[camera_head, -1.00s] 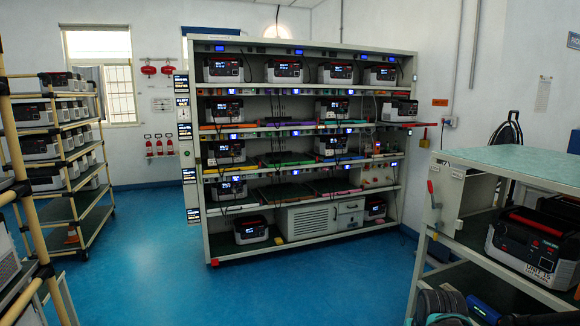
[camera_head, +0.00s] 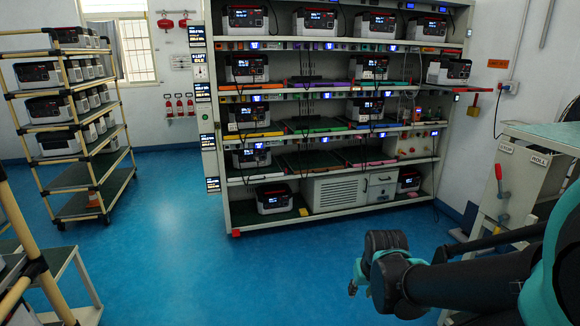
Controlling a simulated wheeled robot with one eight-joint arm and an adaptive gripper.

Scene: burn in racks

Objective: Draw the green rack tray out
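The tray with a thin green front edge (camera_head: 312,131) appears to be on the middle shelf of the large grey rack (camera_head: 222,190), in the head view.
Blue floor (camera_head: 185,265) is open before the rack. A yellow-framed shelf cart (camera_head: 95,190) stands at left, with another frame at near left. A grey workbench (camera_head: 520,190) with a red-handled lever stands at right, close to my arm. Power units (camera_head: 248,117) fill several rack bays.

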